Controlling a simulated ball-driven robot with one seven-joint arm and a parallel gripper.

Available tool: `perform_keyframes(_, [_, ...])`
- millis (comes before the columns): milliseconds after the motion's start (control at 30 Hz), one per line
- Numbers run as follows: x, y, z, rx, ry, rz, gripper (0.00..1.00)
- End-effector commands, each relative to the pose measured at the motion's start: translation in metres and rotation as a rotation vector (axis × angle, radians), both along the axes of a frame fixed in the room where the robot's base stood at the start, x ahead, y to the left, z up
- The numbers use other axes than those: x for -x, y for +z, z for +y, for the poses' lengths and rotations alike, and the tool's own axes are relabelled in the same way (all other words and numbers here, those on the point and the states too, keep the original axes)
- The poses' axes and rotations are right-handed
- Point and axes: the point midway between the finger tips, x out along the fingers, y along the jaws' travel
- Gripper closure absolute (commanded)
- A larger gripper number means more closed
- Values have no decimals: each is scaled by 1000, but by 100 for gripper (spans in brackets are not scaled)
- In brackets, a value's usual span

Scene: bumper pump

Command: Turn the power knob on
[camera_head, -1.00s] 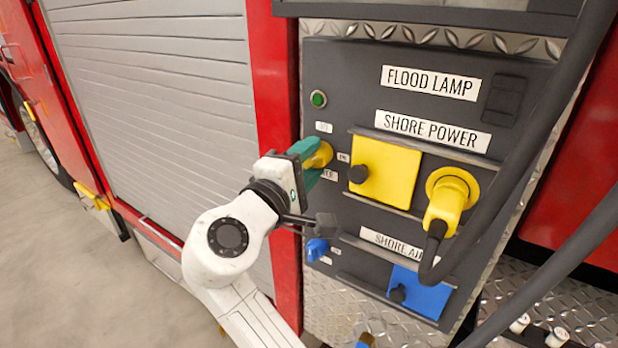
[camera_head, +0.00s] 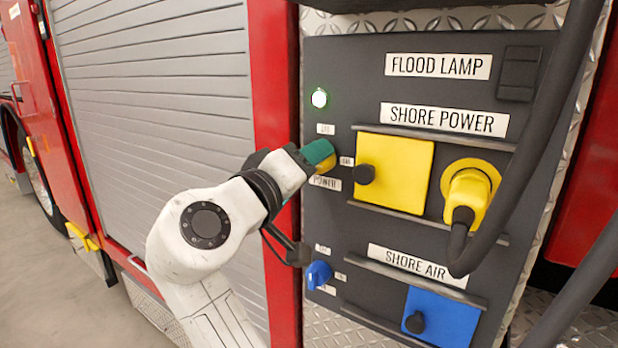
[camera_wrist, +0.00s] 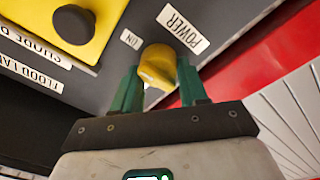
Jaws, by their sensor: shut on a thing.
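The yellow power knob (camera_wrist: 157,66) sits on the dark panel beside the POWER (camera_wrist: 183,32) and ON labels in the wrist view. My gripper (camera_wrist: 160,84) has its green fingers on either side of the knob and is shut on it. In the head view the gripper (camera_head: 319,154) reaches the panel's left side, and only a sliver of the knob (camera_head: 326,167) shows below the fingers. The round indicator light (camera_head: 319,98) above it glows bright whitish green.
A yellow shore power cover (camera_head: 405,172) with a black knob is right of my gripper. A yellow plug (camera_head: 467,196) with a thick black cable hangs further right. A blue knob (camera_head: 318,274) and blue cover (camera_head: 440,317) are below.

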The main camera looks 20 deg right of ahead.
Motion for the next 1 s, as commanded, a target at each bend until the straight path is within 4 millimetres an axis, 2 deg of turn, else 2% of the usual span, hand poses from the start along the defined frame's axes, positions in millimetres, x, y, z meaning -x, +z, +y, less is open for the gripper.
perform_keyframes(33, [1, -5, -1, -15, -7, -12, 88])
perform_keyframes(733, [1, -5, -2, -54, -8, -65, 87])
perform_keyframes(767, [1, -5, -2, -54, -8, -65, 55])
perform_keyframes(1000, [1, -3, -1, -52, -5, -66, 32])
